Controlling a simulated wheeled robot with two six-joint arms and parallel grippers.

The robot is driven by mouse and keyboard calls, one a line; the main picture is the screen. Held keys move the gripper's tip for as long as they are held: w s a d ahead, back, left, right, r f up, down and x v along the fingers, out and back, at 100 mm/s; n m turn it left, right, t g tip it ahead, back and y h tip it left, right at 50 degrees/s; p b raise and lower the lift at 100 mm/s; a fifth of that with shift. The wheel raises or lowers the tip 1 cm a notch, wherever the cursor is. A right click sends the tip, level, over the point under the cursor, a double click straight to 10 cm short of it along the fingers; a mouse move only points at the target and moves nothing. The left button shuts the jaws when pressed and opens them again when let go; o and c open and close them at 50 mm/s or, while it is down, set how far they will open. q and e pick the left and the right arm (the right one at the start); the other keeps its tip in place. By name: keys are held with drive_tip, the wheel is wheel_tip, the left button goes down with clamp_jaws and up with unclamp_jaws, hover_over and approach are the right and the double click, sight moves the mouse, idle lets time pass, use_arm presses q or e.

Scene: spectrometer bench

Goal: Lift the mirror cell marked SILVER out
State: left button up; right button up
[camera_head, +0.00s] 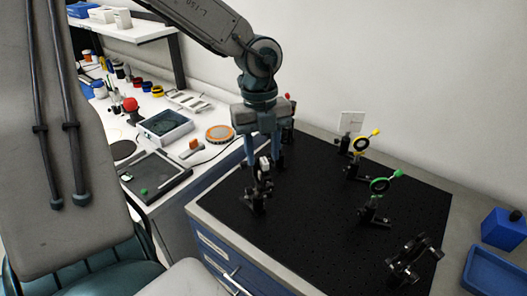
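My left gripper (264,164) points down over the left part of the black breadboard (310,215). Its two blue-grey fingers are spread apart, so it is open. A small black mount with a pale upper part (262,186) stands just below and between the fingertips as seen from here; I cannot tell whether they touch it. Other optic mounts stand on the board: one with a green ring and handle (380,186), one with a yellow ring and handle (361,145), and a dark one at the front right (412,262). No SILVER marking is legible. My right gripper is not in view.
A red-tipped post (288,101) stands behind the gripper and a white square plate (351,121) at the back. A blue box (503,228) and blue tray (497,271) lie at right. The left bench holds a grey open case (166,127) and a dark tray (156,177). The board's front middle is clear.

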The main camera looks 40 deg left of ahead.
use_arm(q)
drive_tip(key=shift+w+d+f, duration=0.1)
drive_tip(key=shift+d+f, duration=0.05)
drive_tip(key=shift+f, duration=0.3)
clamp_jaws()
drive_tip(key=shift+r, duration=0.1)
